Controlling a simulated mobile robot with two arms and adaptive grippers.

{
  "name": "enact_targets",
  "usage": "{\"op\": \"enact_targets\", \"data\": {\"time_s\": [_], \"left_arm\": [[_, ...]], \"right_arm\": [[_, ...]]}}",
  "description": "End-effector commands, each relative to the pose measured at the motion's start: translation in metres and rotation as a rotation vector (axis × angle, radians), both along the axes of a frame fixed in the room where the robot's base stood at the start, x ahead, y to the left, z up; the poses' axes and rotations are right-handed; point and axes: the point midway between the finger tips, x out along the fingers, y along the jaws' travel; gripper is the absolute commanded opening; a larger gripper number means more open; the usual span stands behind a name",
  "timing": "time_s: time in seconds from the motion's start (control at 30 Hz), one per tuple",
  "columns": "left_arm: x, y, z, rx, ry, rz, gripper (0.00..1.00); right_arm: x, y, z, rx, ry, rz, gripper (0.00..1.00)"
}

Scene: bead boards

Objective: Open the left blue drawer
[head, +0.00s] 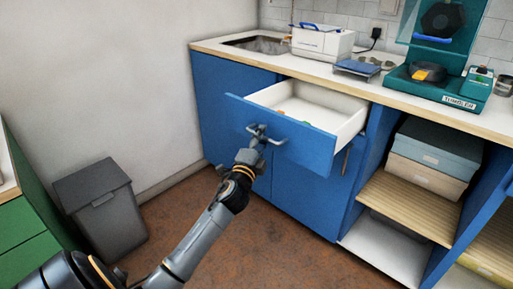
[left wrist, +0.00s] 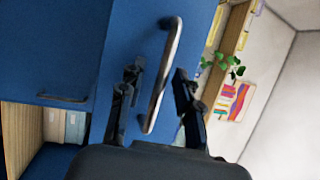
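The blue drawer (head: 310,150) is pulled well out of the blue cabinet, and its white inside shows. Its metal bar handle (head: 278,141) is on the drawer front. My left gripper (head: 259,133) is at the handle. In the left wrist view, the handle (left wrist: 165,70) stands between the two fingers of my left gripper (left wrist: 158,95). The fingers are spread, with a gap showing on each side of the bar. The drawer front (left wrist: 138,35) fills the space behind them. My right gripper is not in view.
A grey bin (head: 105,210) stands at the left by the wall. The pale counter (head: 385,95) above holds a white box (head: 322,42) and a teal machine (head: 435,85). Open shelves with storage boxes (head: 430,150) are at the right. Brown floor in front is clear.

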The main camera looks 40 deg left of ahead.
Motion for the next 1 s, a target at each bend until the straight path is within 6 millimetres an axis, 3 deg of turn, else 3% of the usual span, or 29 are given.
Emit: {"op": "enact_targets", "data": {"time_s": [0.5,0.7,1.0], "left_arm": [[-0.091,-0.031,-0.019,-0.004,0.002,-0.001,0.34],[-0.106,-0.035,-0.021,-0.001,0.002,0.0,0.34],[-0.107,-0.036,-0.021,0.0,0.001,-0.001,0.34]], "right_arm": [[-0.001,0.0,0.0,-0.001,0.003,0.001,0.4],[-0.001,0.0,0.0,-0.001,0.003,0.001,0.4],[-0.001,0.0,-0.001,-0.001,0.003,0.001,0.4]]}}
